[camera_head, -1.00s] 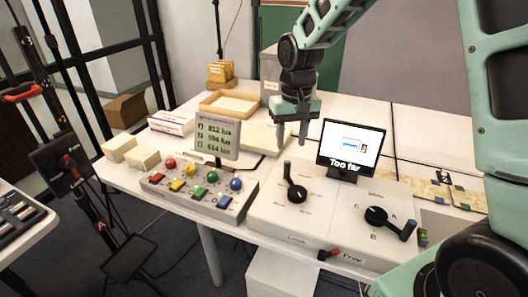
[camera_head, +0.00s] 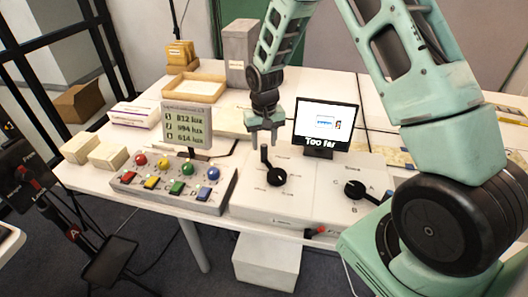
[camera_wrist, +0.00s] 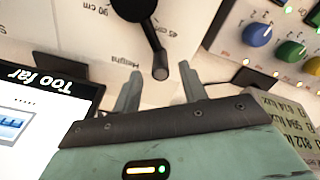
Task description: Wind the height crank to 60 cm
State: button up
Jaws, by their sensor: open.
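The height crank (camera_head: 275,176) is a black arm on a round hub, on the left of the white panel. Its upright handle (camera_head: 264,153) stands toward the back left of the hub. My gripper (camera_head: 263,139) is just above and behind the handle, pointing down.
A second crank (camera_head: 356,190) is to the right on the same panel. Left of it stand a box of coloured knobs (camera_head: 175,187) and a lux display (camera_head: 187,125). Cream blocks (camera_head: 108,156) and a wooden tray (camera_head: 194,88) lie further left and back.

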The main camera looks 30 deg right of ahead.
aim_at(264, 157)
jog(key=shift+f, duration=2.75)
grip_shut()
